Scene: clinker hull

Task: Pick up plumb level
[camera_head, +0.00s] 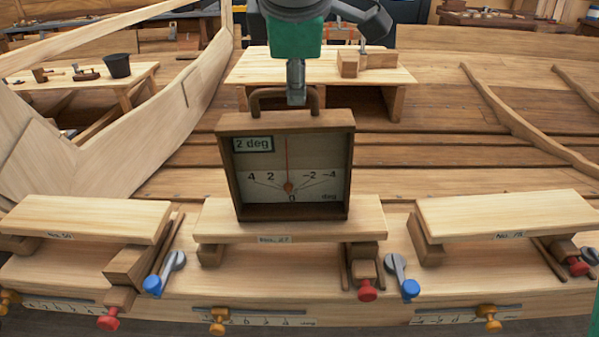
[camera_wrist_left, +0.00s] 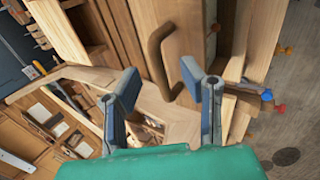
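The plumb level (camera_head: 320,165) is a wooden box frame with a pale dial face, a red needle and a "2 deg" label. It stands upright on the middle plank (camera_head: 240,221) in the head view. Its brown handle (camera_head: 268,91) arches over the top and also shows in the left wrist view (camera_wrist_left: 157,45). My left gripper (camera_head: 296,97) comes down from above at the handle. In the left wrist view my left gripper (camera_wrist_left: 163,85) has its fingers apart, with the handle at the gap between the fingertips; contact is unclear.
Similar planks on blocks stand left (camera_head: 90,217) and right (camera_head: 500,213) of the level. Red, blue and orange knobs and clamps line the front. A small bench (camera_head: 310,72) with wooden blocks stands behind, and a dark bucket (camera_head: 117,65) sits on a left bench.

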